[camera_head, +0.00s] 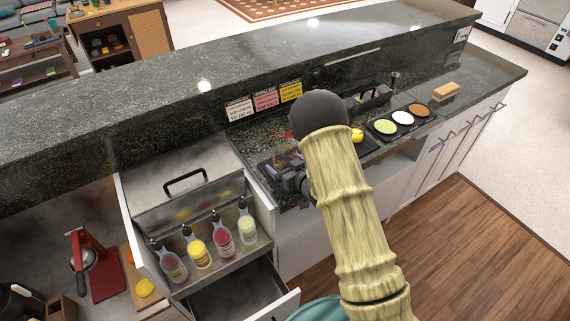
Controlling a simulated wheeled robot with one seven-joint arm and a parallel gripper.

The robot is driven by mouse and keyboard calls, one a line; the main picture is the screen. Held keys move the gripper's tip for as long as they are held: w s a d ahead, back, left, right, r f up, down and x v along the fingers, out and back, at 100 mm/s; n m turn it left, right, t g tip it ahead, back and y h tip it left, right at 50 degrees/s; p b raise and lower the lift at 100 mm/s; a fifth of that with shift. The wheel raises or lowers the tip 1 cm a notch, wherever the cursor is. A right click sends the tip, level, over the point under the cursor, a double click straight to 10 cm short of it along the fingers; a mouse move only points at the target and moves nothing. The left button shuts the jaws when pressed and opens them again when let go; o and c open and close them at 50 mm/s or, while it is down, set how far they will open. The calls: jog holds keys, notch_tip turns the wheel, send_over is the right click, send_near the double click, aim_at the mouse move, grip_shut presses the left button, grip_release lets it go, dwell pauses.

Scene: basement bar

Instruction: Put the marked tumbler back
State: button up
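My gripper (293,177) is low over the bar's lower counter, left of my pale arm, which hides much of it. A small, see-through, brownish shape, perhaps a tumbler (287,153), shows right beside the gripper's far side. I cannot tell whether the gripper holds it or only stands near it. A purple patch (268,168) lies just left of the gripper; what it is stays unclear. No mark on a tumbler can be made out. The fingertips are too small and hidden to read.
A steel station with several squeeze bottles (222,241) stands left of the gripper, above an open drawer (240,300). Three label cards (264,99) line the raised ledge. A three-dish tray (404,121), a dark caddy (367,99) and a sponge-like block (445,91) sit right. A red press (90,265) stands far left.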

jog(key=shift+r, duration=0.2)
jog(key=b+v, duration=0.2)
jog(key=v, duration=1)
jog(key=shift+b, duration=0.35)
jog(key=s+d+r+m+g+h, duration=0.3)
jog(key=d+m+g+h, duration=0.1)
jog(key=d+h, duration=0.4)
jog(key=s+d+r+m+g, duration=0.1)
jog(key=s+r+g, duration=0.1)
jog(key=s, duration=0.5)
jog(key=s+d+r+m+g, duration=0.1)
jog(key=s+d+r+g, duration=0.1)
jog(key=s, duration=0.5)
jog(key=shift+s+m+g, duration=0.35)
jog(key=shift+m+g, duration=0.05)
jog(key=shift+g, duration=0.4)
